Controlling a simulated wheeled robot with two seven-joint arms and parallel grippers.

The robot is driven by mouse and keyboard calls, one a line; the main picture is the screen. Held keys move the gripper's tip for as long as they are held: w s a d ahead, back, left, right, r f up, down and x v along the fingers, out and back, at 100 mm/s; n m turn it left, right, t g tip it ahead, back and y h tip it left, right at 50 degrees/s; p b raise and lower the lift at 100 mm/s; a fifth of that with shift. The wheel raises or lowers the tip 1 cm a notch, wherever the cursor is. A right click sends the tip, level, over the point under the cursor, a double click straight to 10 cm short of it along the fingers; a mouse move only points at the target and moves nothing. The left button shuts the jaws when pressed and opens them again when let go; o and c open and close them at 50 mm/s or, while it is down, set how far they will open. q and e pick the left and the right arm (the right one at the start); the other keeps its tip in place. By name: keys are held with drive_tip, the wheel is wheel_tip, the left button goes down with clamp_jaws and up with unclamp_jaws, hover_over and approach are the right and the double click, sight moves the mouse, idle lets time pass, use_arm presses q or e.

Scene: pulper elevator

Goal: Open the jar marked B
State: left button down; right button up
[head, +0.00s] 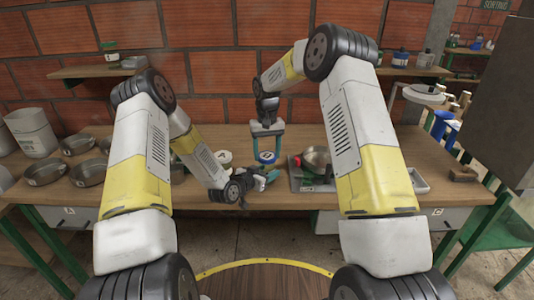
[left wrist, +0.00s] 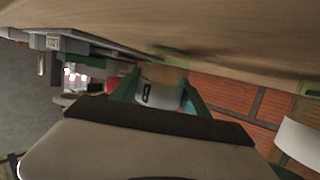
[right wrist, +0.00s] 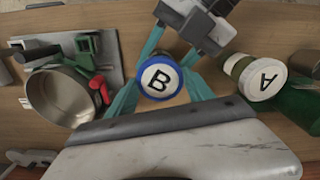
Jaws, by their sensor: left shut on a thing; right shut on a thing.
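The jar marked B has a white lid top with a blue rim and a black B, seen from above in the right wrist view (right wrist: 158,78). It stands on the workbench in the head view (head: 267,157). My right gripper (right wrist: 160,92) points down and is shut on the blue-rimmed lid, one teal finger on each side. My left gripper (left wrist: 160,92) lies low and sideways and is shut on the pale jar body, which shows a dark mark. The lid appears seated on the jar; the jar's lower part is mostly hidden in the head view.
A jar marked A (right wrist: 262,80) stands close beside jar B, near my left gripper. A metal pan (right wrist: 62,95) with a red-handled item beside it is on a grey tray (right wrist: 115,50) on the other side. Several round pans (head: 46,168) fill the bench's left end.

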drive_tip(key=n, duration=0.5)
drive_tip(key=shift+w, duration=0.1)
drive_tip(key=n, duration=1.9)
drive_tip(key=shift+n, duration=0.3)
drive_tip(key=shift+d, duration=0.1)
drive_tip(key=shift+r, duration=0.25)
drive_tip(key=shift+r, duration=0.9)
drive_tip(key=shift+r, duration=0.15)
